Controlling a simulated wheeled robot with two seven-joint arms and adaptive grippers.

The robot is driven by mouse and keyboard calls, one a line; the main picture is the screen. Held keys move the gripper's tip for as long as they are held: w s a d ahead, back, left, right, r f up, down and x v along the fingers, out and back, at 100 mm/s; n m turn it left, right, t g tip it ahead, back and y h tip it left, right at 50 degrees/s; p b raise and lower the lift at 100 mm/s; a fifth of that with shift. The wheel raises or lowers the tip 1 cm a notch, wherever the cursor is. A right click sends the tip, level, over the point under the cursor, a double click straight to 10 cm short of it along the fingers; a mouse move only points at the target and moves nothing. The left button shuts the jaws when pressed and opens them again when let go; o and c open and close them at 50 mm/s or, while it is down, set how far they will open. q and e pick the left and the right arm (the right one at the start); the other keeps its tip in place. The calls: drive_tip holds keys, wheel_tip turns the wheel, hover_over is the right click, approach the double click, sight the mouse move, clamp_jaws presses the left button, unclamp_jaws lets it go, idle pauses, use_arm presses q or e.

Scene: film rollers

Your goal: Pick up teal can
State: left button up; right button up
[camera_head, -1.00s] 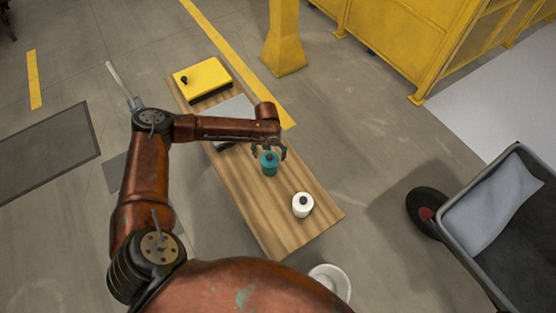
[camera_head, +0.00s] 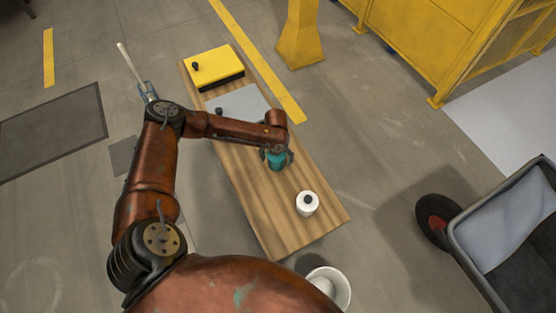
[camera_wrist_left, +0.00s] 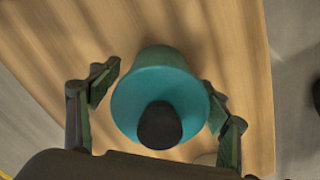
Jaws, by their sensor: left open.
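The teal can (camera_head: 278,164) with a black knob on top stands on the wooden table (camera_head: 300,232). My left gripper (camera_head: 277,155) is above and around it, coming from the left. In the left wrist view the teal can (camera_wrist_left: 160,95) lies between the two open fingers (camera_wrist_left: 160,105), its dark knob facing the camera. The fingers are on either side of it. The left finger looks apart from the can; I cannot tell whether the right one touches it. My right gripper is not in view.
A white can (camera_head: 307,203) with a dark knob stands nearer on the table. A grey box (camera_head: 240,103) and a yellow box (camera_head: 215,66) sit towards the far end. A white bucket (camera_head: 332,290) is on the floor, and a dark cart (camera_head: 510,235) is at the right.

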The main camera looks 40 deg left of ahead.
use_arm(q)
drive_tip(key=shift+c, duration=0.3)
drive_tip(key=c, duration=1.3)
